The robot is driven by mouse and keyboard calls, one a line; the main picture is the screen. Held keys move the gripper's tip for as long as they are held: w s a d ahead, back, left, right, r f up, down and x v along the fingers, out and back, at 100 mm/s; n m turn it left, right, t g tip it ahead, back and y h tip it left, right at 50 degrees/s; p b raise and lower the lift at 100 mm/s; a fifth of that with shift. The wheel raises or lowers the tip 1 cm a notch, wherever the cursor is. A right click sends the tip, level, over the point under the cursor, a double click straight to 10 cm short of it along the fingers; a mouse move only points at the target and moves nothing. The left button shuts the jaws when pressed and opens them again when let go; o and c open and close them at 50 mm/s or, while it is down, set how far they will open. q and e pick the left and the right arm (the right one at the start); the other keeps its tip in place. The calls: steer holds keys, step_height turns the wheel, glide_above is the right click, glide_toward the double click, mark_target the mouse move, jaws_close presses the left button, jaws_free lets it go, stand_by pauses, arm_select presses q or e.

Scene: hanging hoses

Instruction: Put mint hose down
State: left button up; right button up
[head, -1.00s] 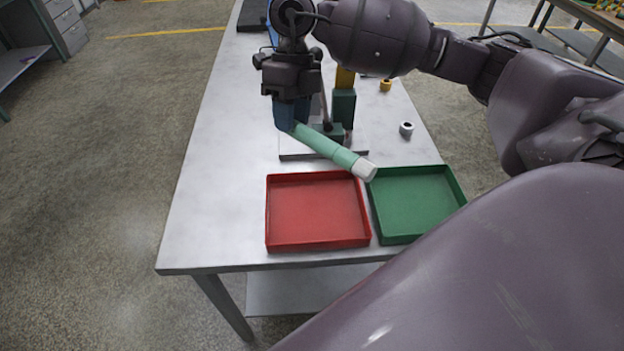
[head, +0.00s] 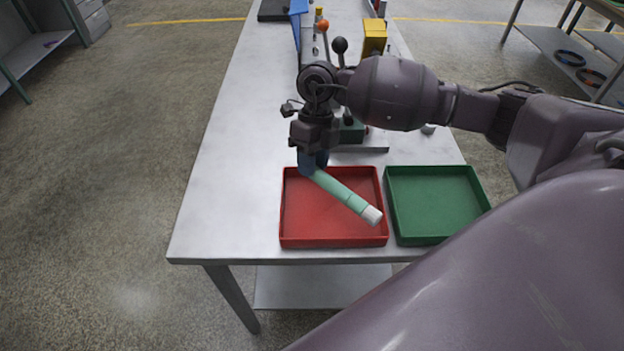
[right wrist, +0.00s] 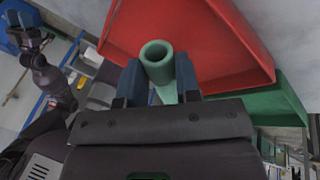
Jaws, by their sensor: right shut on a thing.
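The mint hose (head: 342,193) is a short pale green tube with a white end piece at its lower right. My right gripper (head: 313,166) is shut on it near its upper left end. In the head view the hose shows over the red tray (head: 284,215), slanting down to the right. I cannot tell whether it touches the tray floor. In the right wrist view the hose's open end (right wrist: 157,52) stands up between the blue fingers (right wrist: 160,85), with the red tray (right wrist: 200,40) behind. The left gripper does not show clearly in the head view.
An empty green tray (head: 437,205) stands just right of the red one. Behind my gripper is a fixture with a yellow block (head: 374,37) and black-knobbed lever (head: 340,45). The table's left side (head: 230,160) is clear. Its front edge runs close before the trays.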

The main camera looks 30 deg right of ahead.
mark_target(312, 195)
steer(key=shift+f+b, duration=0.35)
steer(key=shift+f, duration=2.55)
steer(key=o, duration=0.7)
steer(key=shift+r, duration=0.1)
steer(key=v, duration=1.2)
steer(key=shift+p, duration=0.35)
